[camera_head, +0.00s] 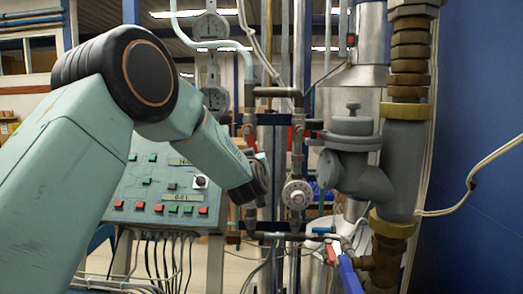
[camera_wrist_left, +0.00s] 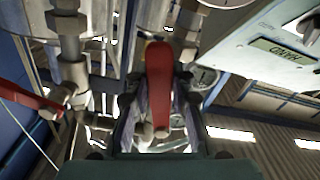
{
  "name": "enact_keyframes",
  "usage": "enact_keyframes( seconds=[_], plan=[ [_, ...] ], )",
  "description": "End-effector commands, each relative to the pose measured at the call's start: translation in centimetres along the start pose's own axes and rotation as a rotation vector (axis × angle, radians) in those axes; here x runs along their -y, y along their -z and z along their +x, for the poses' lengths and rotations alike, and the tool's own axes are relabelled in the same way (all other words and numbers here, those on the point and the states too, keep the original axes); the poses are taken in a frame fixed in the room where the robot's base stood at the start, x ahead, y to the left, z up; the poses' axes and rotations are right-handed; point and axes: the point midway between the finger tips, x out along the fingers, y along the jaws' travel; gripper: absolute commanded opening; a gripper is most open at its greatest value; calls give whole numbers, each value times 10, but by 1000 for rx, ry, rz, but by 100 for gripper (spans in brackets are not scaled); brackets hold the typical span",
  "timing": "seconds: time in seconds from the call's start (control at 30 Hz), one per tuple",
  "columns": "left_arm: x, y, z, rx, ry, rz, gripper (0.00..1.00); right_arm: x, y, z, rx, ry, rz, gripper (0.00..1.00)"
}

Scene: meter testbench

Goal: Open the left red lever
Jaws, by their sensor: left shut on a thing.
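The left red lever (camera_wrist_left: 158,80) stands lengthwise in the middle of the left wrist view, on a pipe valve. In the head view, part of this lever (camera_head: 248,133) shows on the left vertical pipe, just above my left wrist. My left gripper (camera_wrist_left: 158,120) has its dark fingers on both sides of the lever and is shut on it. In the head view, my left wrist hides much of the fingers and the lower pipe. My right gripper is in neither view.
Another red lever (camera_wrist_left: 30,97) sticks out at the left of the wrist view. A control panel (camera_head: 165,185) with buttons stands behind my left arm. A round gauge (camera_head: 296,195) sits on the middle pipe. A large grey meter (camera_head: 350,150) and thick pipe fill the right side.

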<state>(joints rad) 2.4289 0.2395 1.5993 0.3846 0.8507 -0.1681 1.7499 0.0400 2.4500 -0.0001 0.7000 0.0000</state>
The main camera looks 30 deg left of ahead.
Motion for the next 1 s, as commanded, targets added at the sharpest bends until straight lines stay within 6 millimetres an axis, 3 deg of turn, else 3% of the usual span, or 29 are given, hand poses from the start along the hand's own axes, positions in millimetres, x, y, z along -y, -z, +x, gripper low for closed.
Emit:
enact_keyframes(
  seconds=[0.4,1.0],
  plan=[
    [21,-3,-1,15,0,245,0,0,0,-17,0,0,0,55],
    [26,-4,-1,17,1,304,0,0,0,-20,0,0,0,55]
  ],
)
